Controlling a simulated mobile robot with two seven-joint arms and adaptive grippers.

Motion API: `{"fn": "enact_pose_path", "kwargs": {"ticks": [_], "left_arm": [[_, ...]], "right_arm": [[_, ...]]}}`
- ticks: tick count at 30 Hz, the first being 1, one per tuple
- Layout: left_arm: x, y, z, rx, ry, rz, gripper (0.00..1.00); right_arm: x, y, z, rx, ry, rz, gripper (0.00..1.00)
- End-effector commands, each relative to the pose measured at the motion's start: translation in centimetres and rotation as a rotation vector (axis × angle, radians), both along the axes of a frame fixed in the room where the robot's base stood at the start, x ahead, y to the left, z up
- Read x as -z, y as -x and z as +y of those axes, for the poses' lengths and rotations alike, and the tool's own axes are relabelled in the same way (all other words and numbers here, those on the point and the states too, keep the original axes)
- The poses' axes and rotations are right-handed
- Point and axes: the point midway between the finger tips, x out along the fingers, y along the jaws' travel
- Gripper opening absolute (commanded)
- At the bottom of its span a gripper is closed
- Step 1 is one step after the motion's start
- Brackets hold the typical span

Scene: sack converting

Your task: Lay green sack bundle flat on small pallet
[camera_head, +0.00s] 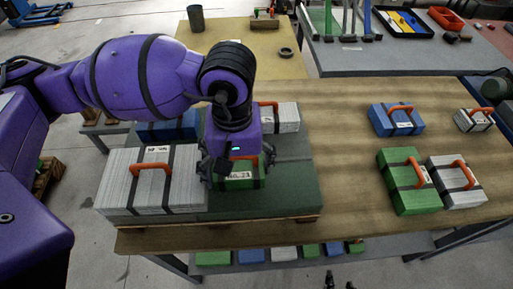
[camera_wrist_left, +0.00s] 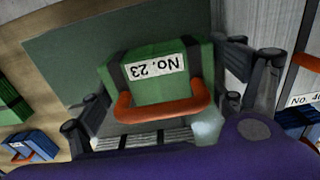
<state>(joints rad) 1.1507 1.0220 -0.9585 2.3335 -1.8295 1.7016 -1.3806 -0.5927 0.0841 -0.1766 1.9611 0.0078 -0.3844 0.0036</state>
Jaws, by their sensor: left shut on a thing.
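The green sack bundle (camera_head: 238,183), labelled No. 23 with dark straps and an orange handle, is in my left gripper (camera_head: 236,166), low over the small pallet (camera_head: 290,192). The wrist view shows this bundle (camera_wrist_left: 188,82) between the two fingers of my left gripper (camera_wrist_left: 168,88), with its handle toward the camera. The pallet has a dark green top and a wooden edge. I cannot tell whether the bundle touches the top. The gripper hides part of the bundle. My right gripper is not in view.
On the pallet are a large white bundle (camera_head: 125,181) at left, a blue one (camera_head: 170,129) and a white one (camera_head: 288,118) at the back. The wooden table (camera_head: 345,170) holds a green bundle (camera_head: 403,190) and a white one (camera_head: 450,185) at right. The pallet's right part is bare.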

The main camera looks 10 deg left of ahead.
Motion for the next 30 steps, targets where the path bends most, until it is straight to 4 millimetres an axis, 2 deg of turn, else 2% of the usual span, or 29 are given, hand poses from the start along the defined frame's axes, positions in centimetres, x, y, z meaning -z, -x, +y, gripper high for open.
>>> {"fn": "enact_pose_path", "kwargs": {"ticks": [9, 14, 15, 17, 30], "left_arm": [[1.2, 0.1, 0.0, 0.0, -0.001, 0.004, 0.59], [1.2, 0.0, 0.0, 0.0, -0.001, 0.001, 0.59], [1.2, 0.0, 0.0, 0.0, -0.001, 0.001, 0.92], [1.1, 0.0, 0.0, 0.0, -0.001, 0.0, 1.0], [0.8, 0.0, 0.0, -0.001, 0.0, -0.002, 1.0]], "right_arm": [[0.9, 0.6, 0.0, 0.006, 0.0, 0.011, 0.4], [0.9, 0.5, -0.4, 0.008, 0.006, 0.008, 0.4], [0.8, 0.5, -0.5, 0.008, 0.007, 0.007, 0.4], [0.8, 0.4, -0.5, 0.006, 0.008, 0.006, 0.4], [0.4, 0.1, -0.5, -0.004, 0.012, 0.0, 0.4]]}}
